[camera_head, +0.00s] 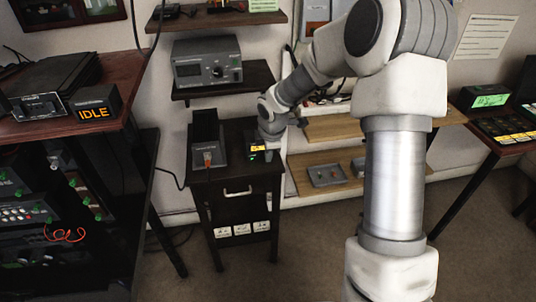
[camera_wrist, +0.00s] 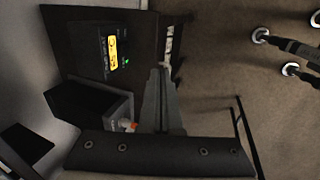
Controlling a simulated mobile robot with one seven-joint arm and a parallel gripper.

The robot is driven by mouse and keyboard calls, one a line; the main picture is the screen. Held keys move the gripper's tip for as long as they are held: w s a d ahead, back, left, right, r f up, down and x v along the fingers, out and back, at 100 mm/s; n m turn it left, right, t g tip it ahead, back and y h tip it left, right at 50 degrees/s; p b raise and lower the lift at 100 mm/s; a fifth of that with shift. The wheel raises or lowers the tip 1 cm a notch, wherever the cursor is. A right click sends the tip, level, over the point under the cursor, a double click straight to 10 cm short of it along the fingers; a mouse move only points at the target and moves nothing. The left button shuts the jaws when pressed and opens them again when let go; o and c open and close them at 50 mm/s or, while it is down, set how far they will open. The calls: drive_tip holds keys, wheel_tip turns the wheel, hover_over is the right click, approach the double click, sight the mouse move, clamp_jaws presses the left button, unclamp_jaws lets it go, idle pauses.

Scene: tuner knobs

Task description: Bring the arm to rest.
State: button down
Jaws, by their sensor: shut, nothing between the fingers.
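My arm stretches from the right foreground of the head view toward a small dark cabinet (camera_head: 235,183). Its end, my gripper (camera_head: 272,132), is over the cabinet's right side, beside a small dark device with a yellow display (camera_head: 257,151). In the wrist view my gripper's fingers (camera_wrist: 160,75) are shut and empty, pointing up the picture from a dark bolted bar. The device with the yellow display and a green light (camera_wrist: 112,52) shows to their upper left. Whether my gripper touches anything is not clear.
A black box with an orange knob (camera_head: 207,155) stands on the cabinet, left of my gripper. A shelf with a grey tuner unit (camera_head: 207,62) is above. Wooden shelves (camera_head: 333,127) lie to the right, and a desk with an IDLE sign (camera_head: 94,112) to the left. Floor (camera_head: 305,245) is open in front.

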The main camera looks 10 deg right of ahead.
drive_tip(key=shift+r, duration=0.1)
drive_tip(key=s+d+r+m+h+p, duration=0.15)
drive_tip(key=s+r+m, duration=0.35)
drive_tip(key=r, duration=0.5)
drive_tip(key=s+d+r+m+h+p, duration=0.1)
drive_tip(key=s+r+m+p, duration=0.15)
drive_tip(key=s+r, duration=0.65)
drive_tip(key=s+r+m+t+y+p, duration=0.1)
drive_tip(key=s+r+m+p, duration=0.1)
drive_tip(key=s+r+m, duration=0.3)
drive_tip(key=s+a+r+m+y+p, duration=0.1)
drive_tip(key=s+r+m, duration=0.4)
drive_tip(key=s, duration=0.6)
drive_tip(key=shift+s+t+p, duration=0.35)
drive_tip(key=shift+s+t, duration=0.05)
